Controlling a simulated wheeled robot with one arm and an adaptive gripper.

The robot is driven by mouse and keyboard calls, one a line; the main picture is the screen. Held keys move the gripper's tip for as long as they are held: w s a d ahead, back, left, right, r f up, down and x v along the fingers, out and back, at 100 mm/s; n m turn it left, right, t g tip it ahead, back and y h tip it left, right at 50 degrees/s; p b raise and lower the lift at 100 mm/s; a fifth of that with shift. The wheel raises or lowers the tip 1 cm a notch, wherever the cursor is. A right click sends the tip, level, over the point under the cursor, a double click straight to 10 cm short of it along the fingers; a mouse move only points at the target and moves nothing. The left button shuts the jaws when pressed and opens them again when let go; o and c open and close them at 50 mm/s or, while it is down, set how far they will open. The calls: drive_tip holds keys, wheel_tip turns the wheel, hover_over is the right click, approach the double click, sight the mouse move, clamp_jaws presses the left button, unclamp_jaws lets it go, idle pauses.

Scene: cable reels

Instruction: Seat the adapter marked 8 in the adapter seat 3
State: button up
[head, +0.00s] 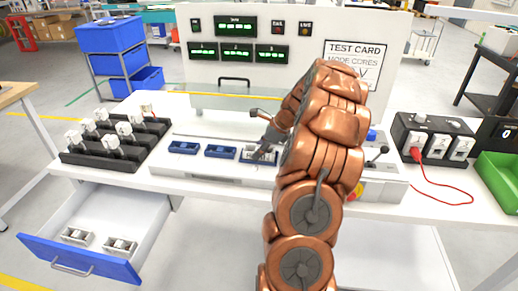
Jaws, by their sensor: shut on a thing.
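My gripper (263,151) is over the grey test bench and is shut on a whitish adapter (255,157). The adapter is at the third blue seat (243,155) from the left in the row. Whether it is fully down in that seat cannot be told, and its number is too small to read. My fingers and arm hide part of the adapter and seat. Two blue seats to the left, the first (184,147) and the second (221,152), show no adapter in them.
Black racks (110,145) with several white plugs stand at left. An open blue-fronted drawer (80,262) holds two whitish pieces. A display panel (290,50) rises behind. At right are a black socket box (433,140) with a red cable and a green bin (500,180).

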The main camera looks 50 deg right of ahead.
drive_tip(key=shift+f, duration=0.2)
drive_tip(key=o, duration=1.3)
drive_tip(key=shift+o, duration=0.2)
drive_tip(key=s+d+r+p, duration=0.2)
drive_tip(key=r+p, duration=0.1)
drive_tip(key=r, duration=0.7)
drive_tip(key=s+d+r+p, duration=0.1)
drive_tip(key=s+r+p, duration=0.2)
drive_tip(key=r, duration=0.8)
drive_tip(key=shift+s+d+p, duration=0.2)
drive_tip(key=shift+d+p, duration=0.15)
drive_tip(key=shift+p, duration=0.35)
